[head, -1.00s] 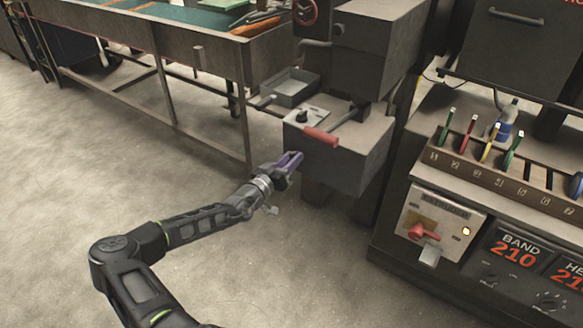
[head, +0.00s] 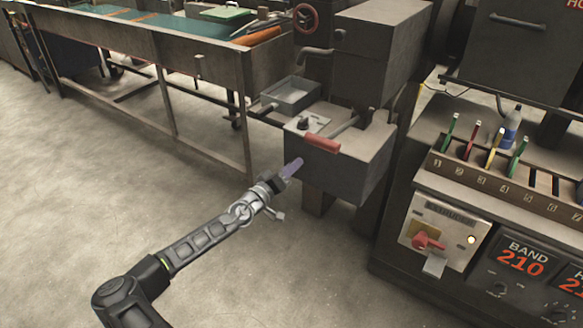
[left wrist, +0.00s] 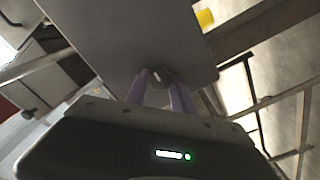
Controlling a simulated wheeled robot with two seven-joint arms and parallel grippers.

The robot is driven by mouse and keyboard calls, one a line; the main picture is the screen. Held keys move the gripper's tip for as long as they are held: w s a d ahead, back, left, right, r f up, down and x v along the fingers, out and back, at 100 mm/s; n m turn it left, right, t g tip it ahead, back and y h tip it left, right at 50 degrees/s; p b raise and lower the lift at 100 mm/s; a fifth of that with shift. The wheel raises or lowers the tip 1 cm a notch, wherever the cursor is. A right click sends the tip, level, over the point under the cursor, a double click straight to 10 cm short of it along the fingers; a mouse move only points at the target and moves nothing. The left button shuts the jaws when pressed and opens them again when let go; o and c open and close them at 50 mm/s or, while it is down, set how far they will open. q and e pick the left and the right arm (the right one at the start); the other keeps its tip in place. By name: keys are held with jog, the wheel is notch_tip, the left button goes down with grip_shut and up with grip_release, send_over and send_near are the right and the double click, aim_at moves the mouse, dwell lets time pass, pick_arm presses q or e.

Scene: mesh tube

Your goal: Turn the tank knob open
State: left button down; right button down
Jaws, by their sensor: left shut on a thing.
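The tank is a dark grey box (head: 345,170) with a red-handled lever (head: 322,143) on top. A black knob (head: 303,123) on a light plate sits on its top left and is apart from my gripper. My left gripper (head: 293,167) reaches the tank's lower left side with its purple fingers. In the left wrist view, the fingers (left wrist: 160,82) are shut on a small grey piece (left wrist: 158,74) at the edge of a grey panel, which looks like the tank knob. The fingers hide most of it. My right gripper is not in view.
A grey tray (head: 291,95) stands behind the tank by a metal workbench (head: 205,60). A control panel with a red switch (head: 428,243) and a numbered rack (head: 500,183) stand at the right. The floor at left is clear.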

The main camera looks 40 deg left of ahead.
pick_arm(q)
jog(key=c, duration=1.1)
grip_release()
jog(key=shift+o, duration=0.2)
jog(key=s, duration=0.7)
jog(key=shift+s, duration=0.4)
jog(key=shift+d, duration=0.1)
